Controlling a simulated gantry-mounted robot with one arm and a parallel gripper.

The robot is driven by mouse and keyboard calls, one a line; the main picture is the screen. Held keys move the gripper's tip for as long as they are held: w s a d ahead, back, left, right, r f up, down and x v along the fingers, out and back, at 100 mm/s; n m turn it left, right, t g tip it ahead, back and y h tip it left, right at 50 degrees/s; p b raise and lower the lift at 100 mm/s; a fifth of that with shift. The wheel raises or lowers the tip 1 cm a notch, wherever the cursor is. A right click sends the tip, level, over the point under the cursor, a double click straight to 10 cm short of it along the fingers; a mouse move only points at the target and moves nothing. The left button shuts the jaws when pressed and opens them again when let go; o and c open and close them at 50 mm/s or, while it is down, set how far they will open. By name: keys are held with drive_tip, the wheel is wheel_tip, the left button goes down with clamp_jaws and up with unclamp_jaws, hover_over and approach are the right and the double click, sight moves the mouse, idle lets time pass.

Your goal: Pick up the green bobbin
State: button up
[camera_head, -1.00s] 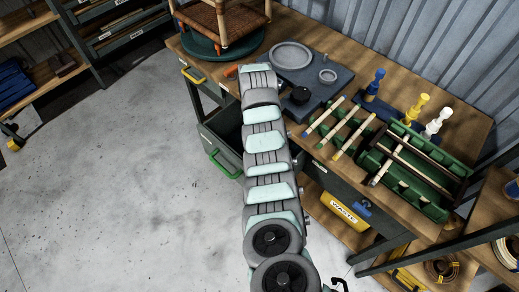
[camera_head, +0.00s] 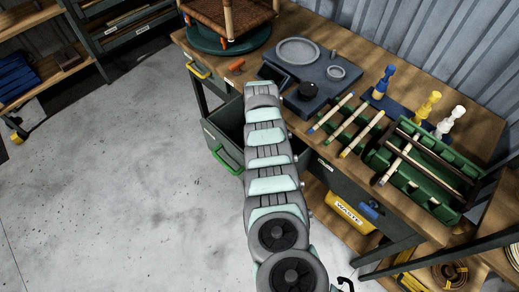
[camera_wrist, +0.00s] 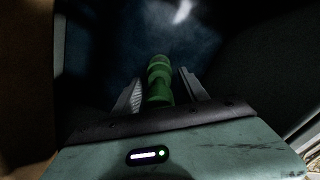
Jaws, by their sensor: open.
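The green bobbin (camera_wrist: 159,88) shows in the wrist view, lying lengthwise between the two grey fingers of my gripper (camera_wrist: 160,80). The fingers are open, one on each side of it, with a narrow dark gap showing. I cannot tell whether either finger touches it. In the head view my arm reaches down at the open drawer (camera_head: 212,136) with the green handle. My gripper and the green bobbin are hidden there behind the arm.
Dark walls flank the gripper in the wrist view. On the bench stand a blue bobbin (camera_head: 381,82), a yellow bobbin (camera_head: 428,106), a white bobbin (camera_head: 451,122), a grey base with discs (camera_head: 325,88) and a green jig (camera_head: 425,195). A woven stool (camera_head: 232,15) stands at the back left.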

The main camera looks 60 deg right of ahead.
drive_tip(key=shift+c, duration=0.4)
clamp_jaws()
drive_tip(key=shift+r, duration=0.1)
